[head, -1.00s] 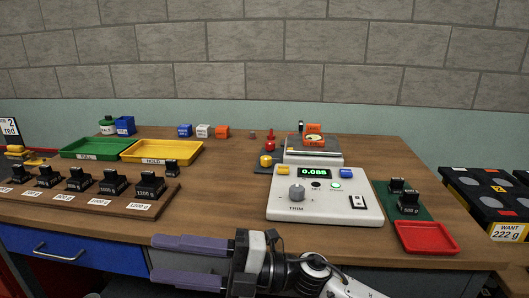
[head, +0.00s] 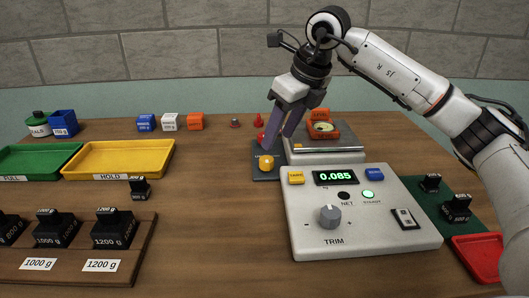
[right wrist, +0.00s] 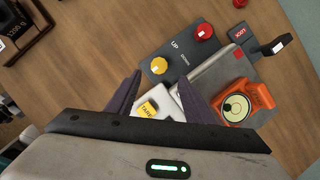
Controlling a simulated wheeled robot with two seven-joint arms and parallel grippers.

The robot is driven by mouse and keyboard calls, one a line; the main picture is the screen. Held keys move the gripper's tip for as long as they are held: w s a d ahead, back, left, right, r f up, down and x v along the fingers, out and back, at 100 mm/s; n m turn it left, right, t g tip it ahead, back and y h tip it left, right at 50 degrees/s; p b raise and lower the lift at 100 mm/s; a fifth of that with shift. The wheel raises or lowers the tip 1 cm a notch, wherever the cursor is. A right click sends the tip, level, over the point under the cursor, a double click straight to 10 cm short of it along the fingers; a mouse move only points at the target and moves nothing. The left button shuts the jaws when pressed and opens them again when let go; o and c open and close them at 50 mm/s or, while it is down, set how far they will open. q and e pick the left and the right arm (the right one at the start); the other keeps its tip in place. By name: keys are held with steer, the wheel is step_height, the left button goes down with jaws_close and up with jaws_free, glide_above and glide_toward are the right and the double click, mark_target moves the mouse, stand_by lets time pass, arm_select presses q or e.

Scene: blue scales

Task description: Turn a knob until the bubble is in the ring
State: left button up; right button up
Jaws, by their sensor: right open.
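A dark plate (head: 258,176) left of the scale carries a yellow knob (head: 266,162) and a red knob (head: 261,138). In the right wrist view the plate (right wrist: 180,48) shows the word UP, with the yellow knob (right wrist: 158,66) and red knob (right wrist: 204,31). An orange bubble level (head: 322,116) stands on the scale's metal pan (head: 340,147); its round vial (right wrist: 237,106) shows from above, but the bubble's place in the ring is too small to tell. My right gripper (head: 276,140) is open and empty above the plate, its fingertips (right wrist: 159,78) apart near the yellow knob. My left gripper is out of view.
The scale's console (head: 360,225) has a grey TRIM knob (head: 330,216) and a display reading 0.085. A red tray (head: 480,257) lies at right. A yellow tray (head: 120,160) and labelled black weights (head: 113,232) stand left. The wood between is clear.

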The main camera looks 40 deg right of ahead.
mark_target(268, 159)
steer(key=x, duration=0.8)
steer(key=shift+a+f, duration=0.1)
steer(key=shift+f, duration=0.05)
steer(key=c, duration=1)
